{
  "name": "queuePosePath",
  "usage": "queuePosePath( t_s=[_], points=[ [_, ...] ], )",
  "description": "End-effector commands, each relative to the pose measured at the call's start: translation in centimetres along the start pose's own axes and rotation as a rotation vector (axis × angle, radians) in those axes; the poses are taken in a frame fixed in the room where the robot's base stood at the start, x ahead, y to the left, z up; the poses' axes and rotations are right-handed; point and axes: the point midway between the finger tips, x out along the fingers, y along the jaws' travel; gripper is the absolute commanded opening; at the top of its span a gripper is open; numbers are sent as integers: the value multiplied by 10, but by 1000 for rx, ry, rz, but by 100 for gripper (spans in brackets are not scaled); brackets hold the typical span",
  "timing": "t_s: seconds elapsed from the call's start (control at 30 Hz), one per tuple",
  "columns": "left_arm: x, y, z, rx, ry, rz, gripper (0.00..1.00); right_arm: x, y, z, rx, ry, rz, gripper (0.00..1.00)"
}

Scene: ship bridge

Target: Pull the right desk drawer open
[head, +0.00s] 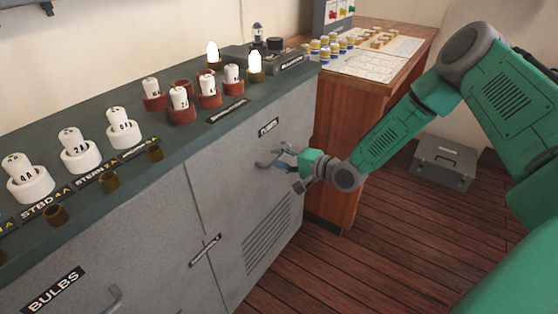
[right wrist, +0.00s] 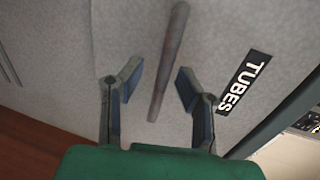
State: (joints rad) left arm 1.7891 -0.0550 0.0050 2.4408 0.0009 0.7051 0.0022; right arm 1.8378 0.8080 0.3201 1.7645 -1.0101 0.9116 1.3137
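The right desk drawer (head: 240,140) is grey, and its front looks flush with the desk. A "TUBES" label (right wrist: 244,82) is on it. Its dark bar handle (head: 266,163) also shows in the right wrist view (right wrist: 172,50). My right gripper (head: 287,168) is at the handle's right end. In the right wrist view, its two fingers (right wrist: 159,75) are open, one on each side of the handle's near end. I see a gap between each finger and the bar; contact is not visible. My left gripper is not in view.
The desk top (head: 225,135) holds several white tubes in sockets and two lit bulbs. A lower panel with vents (head: 268,237) is below the drawer. A wooden cabinet (head: 335,185) stands close to the right. A grey box (head: 443,162) is on the floor. The plank floor in front is clear.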

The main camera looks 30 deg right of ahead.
Motion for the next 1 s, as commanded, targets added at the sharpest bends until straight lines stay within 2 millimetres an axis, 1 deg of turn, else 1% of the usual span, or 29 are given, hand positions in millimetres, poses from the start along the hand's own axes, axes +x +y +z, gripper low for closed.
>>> queuePosePath(
  t_s=[0.1, 0.37, 0.47, 0.77, 0.87, 1.0],
  points=[
    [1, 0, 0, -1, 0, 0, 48, 5, 1, 0, 2, -1, 0, 31],
    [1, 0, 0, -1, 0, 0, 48, 6, 2, -3, 5, 0, -2, 31],
    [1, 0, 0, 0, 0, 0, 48, 5, 2, -3, 5, 0, -2, 0],
    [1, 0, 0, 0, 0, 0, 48, 4, 3, -2, 4, 0, 4, 0],
    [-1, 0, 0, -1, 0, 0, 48, 0, 4, -2, 5, -1, 5, 0],
    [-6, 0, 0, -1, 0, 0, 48, -12, 6, -1, 7, -2, 6, 0]
  ],
)
